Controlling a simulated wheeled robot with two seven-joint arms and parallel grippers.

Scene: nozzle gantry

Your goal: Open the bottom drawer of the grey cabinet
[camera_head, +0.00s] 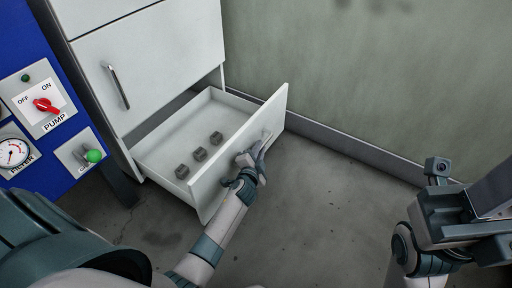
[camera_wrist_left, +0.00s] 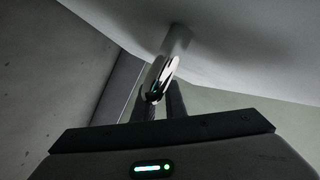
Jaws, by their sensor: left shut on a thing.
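The grey cabinet (camera_head: 150,55) stands at the upper left in the head view. Its bottom drawer (camera_head: 243,150) is pulled well out, and its inside shows. My left gripper (camera_head: 257,155) is at the drawer's front and is shut on the drawer handle (camera_head: 265,138). In the left wrist view the handle (camera_wrist_left: 162,75) is a shiny bar running between the dark fingers. My right gripper (camera_head: 440,190) is off at the right, away from the cabinet; its fingers do not show clearly.
Several small dark grey blocks (camera_head: 200,154) lie in the drawer. The upper drawer, with its own handle (camera_head: 117,87), is shut. A blue panel (camera_head: 35,100) with a red pump switch, gauge and green knob stands at left. Floor (camera_head: 310,200) right of the drawer is clear, up to the wall.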

